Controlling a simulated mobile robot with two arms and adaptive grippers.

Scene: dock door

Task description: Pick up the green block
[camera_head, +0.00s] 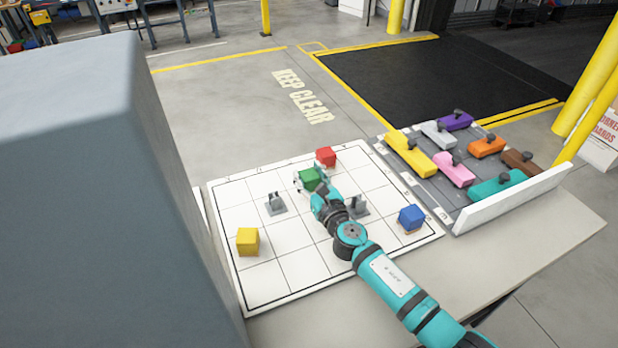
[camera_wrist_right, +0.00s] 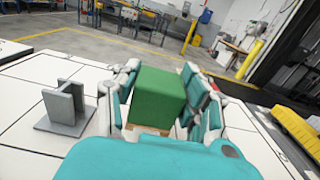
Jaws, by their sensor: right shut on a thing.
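The green block (camera_head: 310,178) is on the far middle part of the white gridded board (camera_head: 275,295). In the right wrist view the green block (camera_wrist_right: 157,98) fills the space between the fingers. My right gripper (camera_head: 308,180) is shut on it, with one finger on each side. A small tan patch shows under the block in the wrist view; I cannot tell whether the block is clear of the board. My left gripper does not show in either view.
A red block (camera_head: 326,157) stands just beyond the green one. A yellow block (camera_head: 248,241) and a blue block (camera_head: 411,217) stand on the board, with grey metal pieces (camera_head: 276,203) between. A grey tray (camera_head: 440,190) of several coloured knobbed pieces lies at right.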

